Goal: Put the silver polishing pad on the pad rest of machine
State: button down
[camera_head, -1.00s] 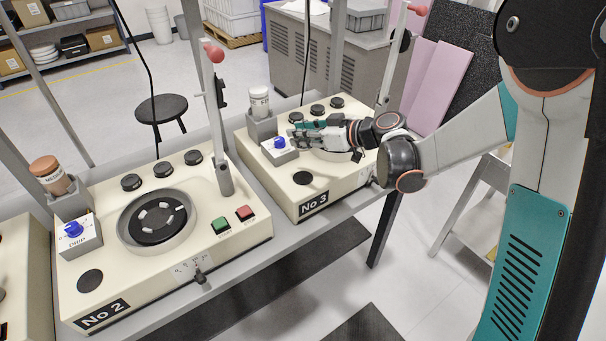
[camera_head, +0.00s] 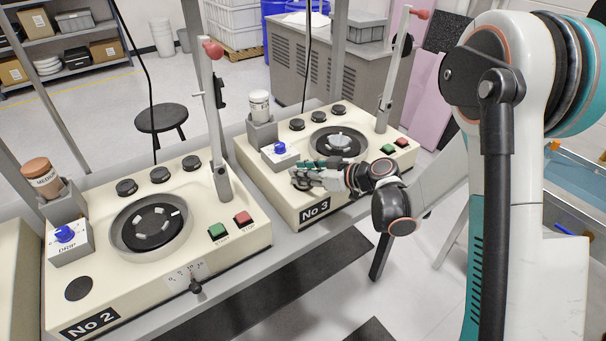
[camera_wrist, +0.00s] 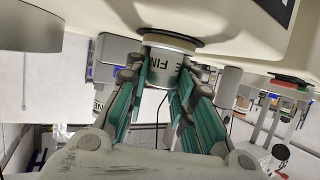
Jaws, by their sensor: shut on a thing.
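The silver polishing pad (camera_wrist: 172,46) is a short metal cylinder with "FIN" lettering showing, in the wrist view. My gripper (camera_wrist: 168,80) has its teal fingers closed around it. A black disc lies between the cylinder and the cream machine surface; I cannot tell whether it is the pad's face or the pad rest. In the head view my gripper (camera_head: 299,171) is low over the front left corner of machine No 3 (camera_head: 255,182), where the pad rest is mostly hidden. The pad is hard to make out there.
Machine No 2 (camera_head: 118,268) stands to the left with its bare black pad rest (camera_head: 78,288). Behind my gripper are No 3's blue-knobbed box (camera_head: 280,153), white bottle (camera_head: 260,105) and round bowl (camera_head: 338,143). An upright lever (camera_head: 391,75) stands at No 3's right.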

jog(key=c, duration=1.4)
grip_release()
jog(key=shift+f, duration=0.1)
jog(key=shift+o, duration=0.2)
jog(key=shift+r, duration=0.25)
jog(key=p+v, duration=0.3)
jog(key=v, duration=0.9)
jog(key=s+d+r+m+h, duration=0.3)
jog(key=s, duration=0.5)
jog(key=s+d+r+m+h, duration=0.4)
jog(key=s, duration=0.4)
jog(key=s+d+r+m+h, duration=0.3)
jog(key=s+r+m+h, duration=0.1)
jog(key=s, duration=0.5)
jog(key=shift+d, duration=0.2)
